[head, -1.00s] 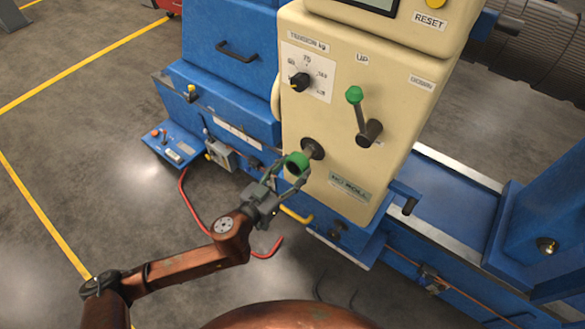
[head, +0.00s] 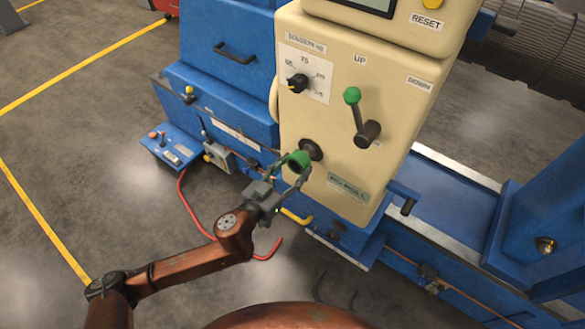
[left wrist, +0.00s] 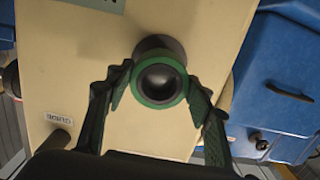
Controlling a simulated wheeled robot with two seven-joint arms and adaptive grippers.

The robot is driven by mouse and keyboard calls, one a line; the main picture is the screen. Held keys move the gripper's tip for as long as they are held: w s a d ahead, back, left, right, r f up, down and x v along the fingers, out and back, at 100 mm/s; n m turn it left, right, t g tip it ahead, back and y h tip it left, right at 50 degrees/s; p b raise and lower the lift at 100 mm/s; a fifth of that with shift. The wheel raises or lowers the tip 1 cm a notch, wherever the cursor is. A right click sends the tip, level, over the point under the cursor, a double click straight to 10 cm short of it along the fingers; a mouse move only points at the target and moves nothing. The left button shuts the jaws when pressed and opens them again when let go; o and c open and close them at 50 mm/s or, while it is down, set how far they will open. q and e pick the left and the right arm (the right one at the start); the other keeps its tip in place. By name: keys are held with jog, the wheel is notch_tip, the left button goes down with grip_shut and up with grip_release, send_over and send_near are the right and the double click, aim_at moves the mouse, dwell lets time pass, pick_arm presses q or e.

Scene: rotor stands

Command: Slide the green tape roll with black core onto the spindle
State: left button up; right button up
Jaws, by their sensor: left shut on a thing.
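The green tape roll (head: 298,161) is gripped between the two fingers of my left gripper (head: 294,169), in front of the cream machine panel. In the left wrist view the roll (left wrist: 158,101) shows as a green ring around a dark core, with the fingers (left wrist: 160,97) on either side. The dark spindle (head: 312,149) sticks out of the panel just behind the roll. It also shows in the left wrist view (left wrist: 157,45), partly hidden by the roll. I cannot tell whether the roll's hole is around the spindle. My right gripper is not in view.
A lever with a green knob (head: 352,96) stands on the panel above the spindle, and a tension dial (head: 298,83) is at upper left. A yellow handle (head: 297,215) sits below the gripper. A red cable (head: 195,215) hangs to the left.

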pick_arm(q)
jog(key=shift+w+d, duration=0.3)
jog(key=shift+w, duration=0.15)
jog(key=shift+w+d, duration=0.15)
jog(key=shift+w+d, duration=0.1)
dwell(0.5)
jog(key=shift+w+d+f, duration=0.1)
jog(key=shift+w+d, duration=0.3)
jog(key=shift+w, duration=0.2)
jog(key=shift+w+d, duration=0.1)
jog(key=shift+w, duration=0.05)
jog(key=o, duration=1.2)
jog(key=shift+c, duration=0.2)
